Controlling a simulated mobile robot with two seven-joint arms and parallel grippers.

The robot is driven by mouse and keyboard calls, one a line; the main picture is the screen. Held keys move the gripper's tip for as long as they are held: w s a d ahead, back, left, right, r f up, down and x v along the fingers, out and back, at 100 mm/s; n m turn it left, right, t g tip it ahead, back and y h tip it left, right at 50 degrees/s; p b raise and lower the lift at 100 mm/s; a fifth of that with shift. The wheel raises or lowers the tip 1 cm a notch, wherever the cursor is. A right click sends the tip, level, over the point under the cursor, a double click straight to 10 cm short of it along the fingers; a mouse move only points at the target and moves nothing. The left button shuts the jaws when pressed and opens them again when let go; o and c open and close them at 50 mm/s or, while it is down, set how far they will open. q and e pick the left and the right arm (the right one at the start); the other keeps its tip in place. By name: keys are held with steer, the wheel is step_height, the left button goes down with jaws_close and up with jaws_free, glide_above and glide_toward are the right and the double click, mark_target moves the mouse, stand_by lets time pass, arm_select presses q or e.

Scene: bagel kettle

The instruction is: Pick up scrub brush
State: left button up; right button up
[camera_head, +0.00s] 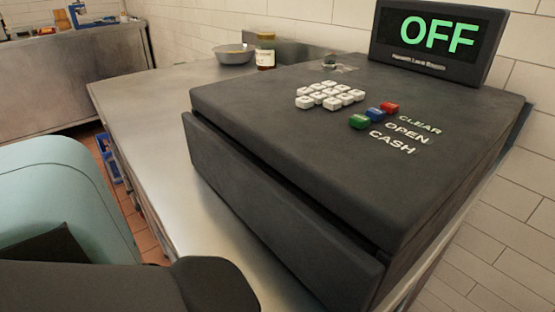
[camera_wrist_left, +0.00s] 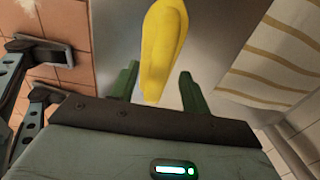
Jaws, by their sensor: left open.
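In the left wrist view a long, smooth yellow thing (camera_wrist_left: 164,48) reaches from the top edge down between the fingers of my left gripper (camera_wrist_left: 158,88). My left gripper is open, with one green finger on each side of the yellow thing and gaps between. I cannot tell how deep it sits between them. In the head view neither the brush nor a gripper shows. My right gripper is in neither view.
A large dark cash register (camera_head: 300,150) reading OFF fills much of the steel counter (camera_head: 140,100). A metal bowl (camera_head: 234,54) and a jar (camera_head: 265,51) stand behind it. In the wrist view a striped cloth (camera_wrist_left: 270,55) lies right and a metal frame (camera_wrist_left: 40,55) left.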

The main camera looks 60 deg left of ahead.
arm_select(q)
step_height(320, 180, down, 3)
steer(key=shift+f+b, duration=0.15)
steer(key=shift+b, duration=0.45)
steer(key=shift+c, duration=0.9)
jaws_close()
steer(key=shift+r, duration=0.2)
steer(key=shift+r+p, duration=0.35)
steer(key=shift+r, duration=0.05)
step_height(320, 180, up, 8)
steer(key=p, duration=0.3)
steer(key=shift+r+p, duration=0.1)
steer(key=shift+p, duration=0.25)
steer(key=shift+r, duration=0.4)
